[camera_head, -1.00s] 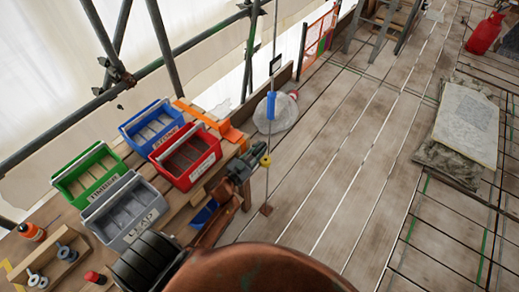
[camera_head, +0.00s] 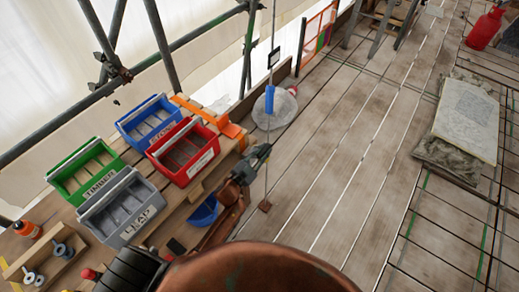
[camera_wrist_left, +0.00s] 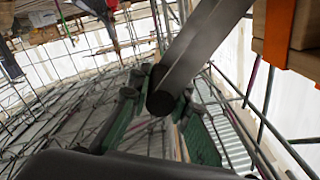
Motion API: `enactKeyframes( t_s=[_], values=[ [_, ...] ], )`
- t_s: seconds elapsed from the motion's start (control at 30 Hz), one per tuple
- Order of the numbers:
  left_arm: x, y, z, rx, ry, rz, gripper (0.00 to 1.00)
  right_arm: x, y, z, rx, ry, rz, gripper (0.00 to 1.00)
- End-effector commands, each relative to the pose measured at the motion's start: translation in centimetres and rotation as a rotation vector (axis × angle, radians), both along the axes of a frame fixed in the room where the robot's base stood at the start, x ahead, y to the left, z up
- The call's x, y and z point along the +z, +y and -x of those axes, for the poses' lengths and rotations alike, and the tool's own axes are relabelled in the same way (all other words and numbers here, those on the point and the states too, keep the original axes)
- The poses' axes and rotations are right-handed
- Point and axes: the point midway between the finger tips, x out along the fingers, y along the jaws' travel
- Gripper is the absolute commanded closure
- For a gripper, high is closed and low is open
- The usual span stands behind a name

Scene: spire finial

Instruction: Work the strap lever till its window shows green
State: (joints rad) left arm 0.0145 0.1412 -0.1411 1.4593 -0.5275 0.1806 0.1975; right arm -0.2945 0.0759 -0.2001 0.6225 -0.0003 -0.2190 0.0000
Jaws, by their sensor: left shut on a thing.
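My left gripper (camera_head: 255,162) reaches in beside the right end of the workbench. In the left wrist view its green-padded fingers (camera_wrist_left: 160,112) are shut around the end of a dark grey bar (camera_wrist_left: 196,50), which I take to be the strap lever. The bar slants from the upper right down to the fingers. In the head view the gripper hides the held part. An orange strap (camera_head: 220,122) lies across the bench's far right corner, and an orange band (camera_wrist_left: 279,28) wraps wood in the wrist view. I cannot make out the lever's window or its colour. My right gripper is not in view.
Blue (camera_head: 150,118), red (camera_head: 184,150), green (camera_head: 85,172) and grey (camera_head: 121,207) bins crowd the bench. A thin line with a blue sleeve (camera_head: 270,99) hangs just beyond the gripper. A rounded copper surface (camera_head: 262,268) fills the bottom. Planks at right have free room.

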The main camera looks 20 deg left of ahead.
Motion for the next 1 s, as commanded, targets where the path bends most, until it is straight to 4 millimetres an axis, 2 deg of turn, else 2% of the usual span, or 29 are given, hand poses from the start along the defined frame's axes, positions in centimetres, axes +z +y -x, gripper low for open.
enactKeyframes(
  t_s=[0.07, 0.1, 0.2, 0.37, 0.6, 0.73, 0.87, 1.0],
  values=[
    [0.0, -0.1, 0.0, -0.001, 0.0, 0.003, 1.0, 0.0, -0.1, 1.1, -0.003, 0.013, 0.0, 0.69],
    [0.0, -0.1, 0.0, -0.001, 0.0, 0.003, 0.81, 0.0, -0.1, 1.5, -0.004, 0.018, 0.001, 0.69],
    [0.0, 0.0, 0.1, 0.0, 0.0, 0.003, 0.74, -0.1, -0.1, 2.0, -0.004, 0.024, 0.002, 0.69],
    [0.1, 0.1, 0.1, 0.001, -0.001, 0.002, 0.64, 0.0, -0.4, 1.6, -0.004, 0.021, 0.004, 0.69],
    [0.1, 0.2, 0.1, 0.002, -0.002, 0.002, 0.64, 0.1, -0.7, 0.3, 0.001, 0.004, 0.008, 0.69],
    [0.0, 0.4, 0.8, 0.002, 0.0, 0.002, 0.64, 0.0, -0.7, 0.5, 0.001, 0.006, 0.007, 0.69],
    [-0.1, 0.9, 2.9, 0.003, 0.001, 0.002, 0.64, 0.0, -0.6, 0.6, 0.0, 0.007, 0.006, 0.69],
    [-0.1, 1.6, 5.8, 0.003, 0.002, 0.003, 0.64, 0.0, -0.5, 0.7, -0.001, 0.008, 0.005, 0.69]
  ],
)
